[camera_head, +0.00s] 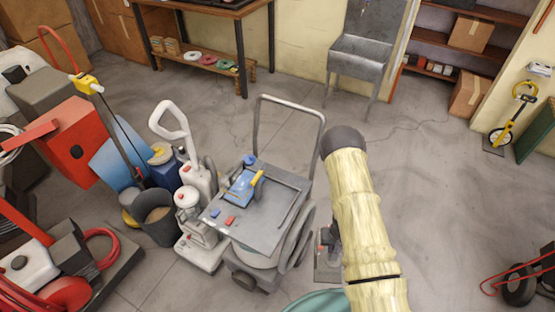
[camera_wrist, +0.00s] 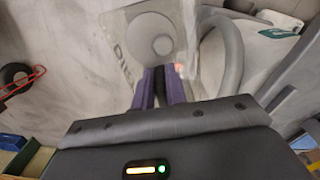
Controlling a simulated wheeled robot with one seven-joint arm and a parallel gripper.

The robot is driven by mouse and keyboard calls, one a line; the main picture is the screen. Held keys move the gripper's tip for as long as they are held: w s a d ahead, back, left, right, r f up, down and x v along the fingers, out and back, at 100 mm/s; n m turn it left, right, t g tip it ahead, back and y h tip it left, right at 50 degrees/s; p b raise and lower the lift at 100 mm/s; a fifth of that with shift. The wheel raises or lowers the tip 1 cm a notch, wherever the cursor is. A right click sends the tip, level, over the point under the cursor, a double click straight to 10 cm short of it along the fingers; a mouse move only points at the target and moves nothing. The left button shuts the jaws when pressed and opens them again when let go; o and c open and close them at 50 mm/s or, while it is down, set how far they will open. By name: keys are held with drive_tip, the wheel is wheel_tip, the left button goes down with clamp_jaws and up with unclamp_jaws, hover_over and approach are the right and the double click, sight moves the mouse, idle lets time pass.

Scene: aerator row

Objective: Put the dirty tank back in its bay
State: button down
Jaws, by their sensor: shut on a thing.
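The dirty tank (camera_wrist: 135,30) shows in the wrist view as a clear, boxy, see-through body with a round grey disc and partly readable dark lettering on its side. My gripper (camera_wrist: 160,88), with purple fingers, is shut on a dark part at the tank's near edge. A small red glow shows beside the fingers. In the head view my pale sleeved arm hides most of the gripper, and only a bit of grey shows left of it. The bay is not clearly visible. A grey wheeled machine (camera_head: 262,215) stands just left of my arm.
A white upright cleaner (camera_head: 197,178) and a dark bucket (camera_head: 158,226) stand left of the grey machine. Red equipment (camera_head: 75,140) crowds the far left. A grey sink (camera_head: 362,62) stands at the back. The floor right of my arm is mostly clear.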

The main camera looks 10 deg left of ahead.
wheel_tip(320, 180, up, 6)
drive_tip(key=p, duration=0.4)
drive_tip(key=shift+f, duration=0.2)
drive_tip(key=shift+w, duration=0.2)
drive_tip(key=shift+d, duration=0.1)
drive_tip(key=shift+s, duration=0.2)
